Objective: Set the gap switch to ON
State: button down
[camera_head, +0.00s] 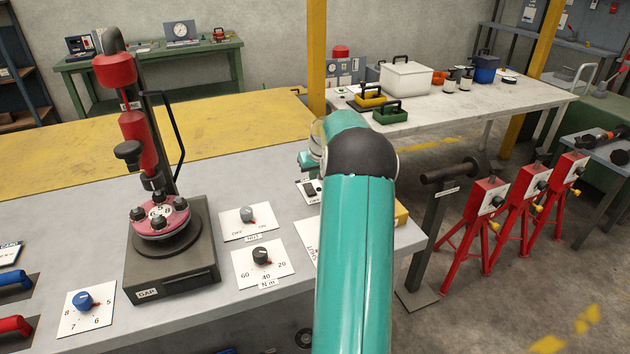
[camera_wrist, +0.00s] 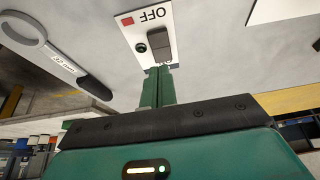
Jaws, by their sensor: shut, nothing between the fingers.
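A white switch plate (camera_wrist: 128,22) shows in the wrist view, with OFF printed upside down beside a red square. It carries a dark rocker (camera_wrist: 160,42) and a small round black part. My gripper (camera_wrist: 161,72) is shut and empty, its green fingertips over the plate's near edge, covering part of a label there. I cannot tell whether they touch it or which way the rocker is set. In the head view, the plate (camera_head: 305,188) is partly behind my arm, with my gripper (camera_head: 308,163) just beyond it. The plate's name is not readable. A press base (camera_head: 170,280) is labelled GAP.
In the head view, an OFF/ON knob plate (camera_head: 235,227) and a 20–60 Nm dial (camera_head: 260,258) lie left of my arm. A blue-knob dial (camera_head: 85,302) is at the lower left. A 32 mm ring spanner (camera_wrist: 55,58) lies left of the switch plate in the wrist view.

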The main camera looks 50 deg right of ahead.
jog(key=v, duration=0.8)
jog(key=shift+w, duration=0.1)
